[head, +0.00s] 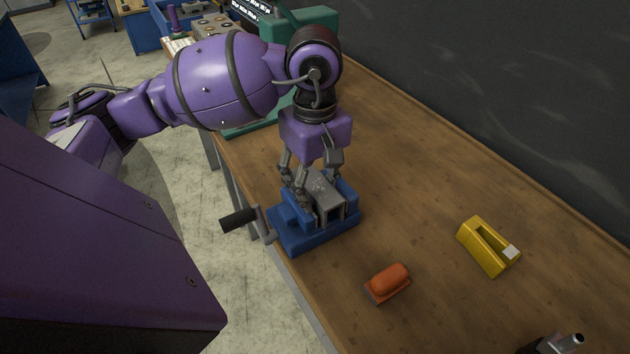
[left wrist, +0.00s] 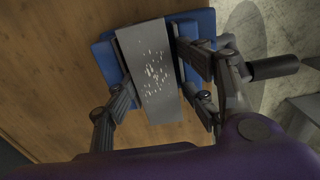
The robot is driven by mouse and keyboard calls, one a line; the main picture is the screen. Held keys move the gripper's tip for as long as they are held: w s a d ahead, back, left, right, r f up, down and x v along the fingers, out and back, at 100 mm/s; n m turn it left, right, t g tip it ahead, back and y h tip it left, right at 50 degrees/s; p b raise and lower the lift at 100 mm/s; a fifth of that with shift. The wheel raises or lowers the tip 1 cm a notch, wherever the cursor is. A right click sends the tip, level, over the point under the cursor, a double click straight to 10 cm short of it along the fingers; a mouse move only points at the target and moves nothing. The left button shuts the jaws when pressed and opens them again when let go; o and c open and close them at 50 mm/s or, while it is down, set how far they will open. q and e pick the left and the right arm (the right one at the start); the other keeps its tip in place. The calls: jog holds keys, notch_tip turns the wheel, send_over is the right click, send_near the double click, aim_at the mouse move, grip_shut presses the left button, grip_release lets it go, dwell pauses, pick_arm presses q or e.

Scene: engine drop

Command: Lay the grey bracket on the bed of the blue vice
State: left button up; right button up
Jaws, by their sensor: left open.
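The grey bracket (head: 327,187), a channel-shaped piece with pale specks on top, is at the blue vice (head: 313,237), over its bed. It looks seated there, but its underside is hidden. My left gripper (head: 318,185) points down over the vice with its fingers open, one on each side of the bracket. In the left wrist view the bracket (left wrist: 152,72) lies between the spread fingers, with gaps beside it, and the vice's blue body (left wrist: 107,62) shows around it. My right gripper is not in view.
An orange-red block (head: 388,282) and a yellow holder (head: 487,246) lie on the wooden bench (head: 420,200) right of the vice. The vice's handle (head: 238,219) sticks out past the bench's left edge. A dark object with a silvery end (head: 565,343) shows at the bottom right.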

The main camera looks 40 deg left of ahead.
aim_at(315, 185)
pick_arm(q)
notch_tip(315, 185, up, 13)
jog(key=shift+r+p, duration=0.2)
jog(key=shift+p, duration=0.1)
dwell(0.4)
jog(key=shift+f, duration=0.1)
dwell(0.4)
